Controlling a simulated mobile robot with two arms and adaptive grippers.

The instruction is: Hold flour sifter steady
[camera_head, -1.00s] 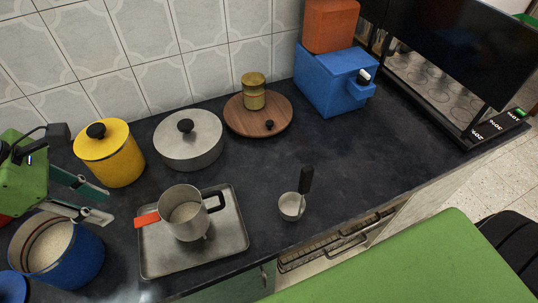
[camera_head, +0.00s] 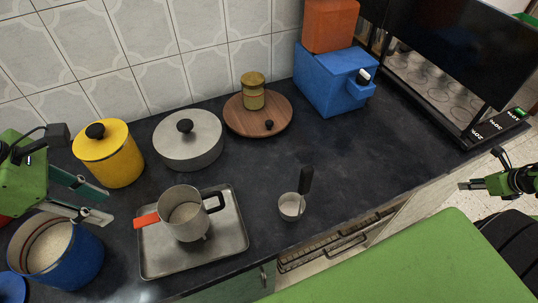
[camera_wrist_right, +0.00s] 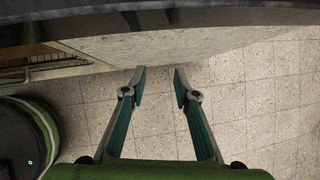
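The flour sifter (camera_head: 188,224) is a metal cup with a dark side handle and an orange part at its left. It stands upright on a metal tray (camera_head: 232,246), with pale contents inside. My left gripper (camera_head: 108,207) is open and empty, to the left of the sifter and apart from it, fingers pointing toward it. My right gripper (camera_head: 464,185) is at the far right, away from the sifter, beyond the counter's edge. In the right wrist view it (camera_wrist_right: 160,76) is open and empty above the tiled floor.
A blue pot (camera_head: 85,262) with pale contents stands under the left gripper. A yellow lidded pot (camera_head: 118,163), a grey lidded pot (camera_head: 190,148) and a wooden board (camera_head: 285,118) stand behind. A small cup (camera_head: 290,207) with a dark handle stands right of the tray. The counter's middle right is clear.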

